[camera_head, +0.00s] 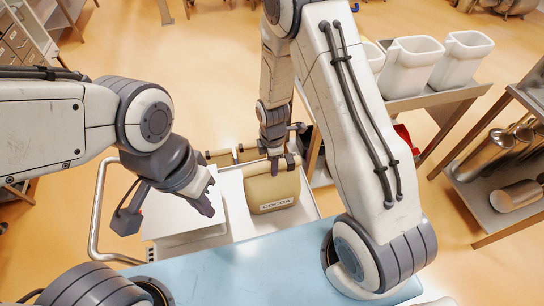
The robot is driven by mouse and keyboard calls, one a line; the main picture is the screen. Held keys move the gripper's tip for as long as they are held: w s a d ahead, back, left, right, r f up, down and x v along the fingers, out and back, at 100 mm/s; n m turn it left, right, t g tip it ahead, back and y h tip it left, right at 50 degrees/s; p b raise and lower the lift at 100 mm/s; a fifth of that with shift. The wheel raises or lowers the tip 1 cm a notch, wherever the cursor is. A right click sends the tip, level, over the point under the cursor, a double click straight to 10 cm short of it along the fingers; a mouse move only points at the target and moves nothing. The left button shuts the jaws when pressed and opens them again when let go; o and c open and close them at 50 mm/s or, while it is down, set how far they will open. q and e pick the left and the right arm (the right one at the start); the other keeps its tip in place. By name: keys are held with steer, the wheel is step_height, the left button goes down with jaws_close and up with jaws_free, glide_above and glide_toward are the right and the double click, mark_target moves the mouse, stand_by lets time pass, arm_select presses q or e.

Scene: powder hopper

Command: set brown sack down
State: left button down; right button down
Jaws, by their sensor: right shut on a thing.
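The brown sack (272,191) has a label reading COCOA and stands upright over the right part of a pale cart (307,203). My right gripper (275,161) comes down from above and is shut on the top edge of this sack. I cannot tell whether the sack's underside touches the cart, as its base is hard to see. My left gripper (165,213) is open and empty, with its fingers spread above a white flat-topped block (165,222) on the cart's left part.
The cart's metal handle (96,225) curves out at the left. White jugs (411,66) stand on a bench at the upper right. A shelf with metal scoops (482,157) is at the right. Orange floor is clear behind.

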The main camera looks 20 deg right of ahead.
steer(key=shift+w+f, duration=0.1)
steer(key=shift+f, duration=0.05)
steer(key=shift+c, duration=2.2)
jaws_free()
steer(key=shift+f, duration=0.1)
steer(key=shift+r, duration=0.45)
step_height(320, 180, up, 11)
steer(key=b, duration=0.3)
steer(key=s+a+r+m, duration=0.2)
steer(key=s+r+m, duration=0.1)
steer(key=s, duration=0.4)
steer(key=s+a+r+m, duration=0.3)
steer(key=s+r+m, duration=0.1)
steer(key=s, duration=0.3)
steer(key=s+a+r+m+y, duration=0.1)
steer(key=s+a+r+m, duration=0.2)
steer(key=s, duration=0.4)
steer(key=shift+r+m, duration=0.25)
steer(key=shift+m, duration=0.15)
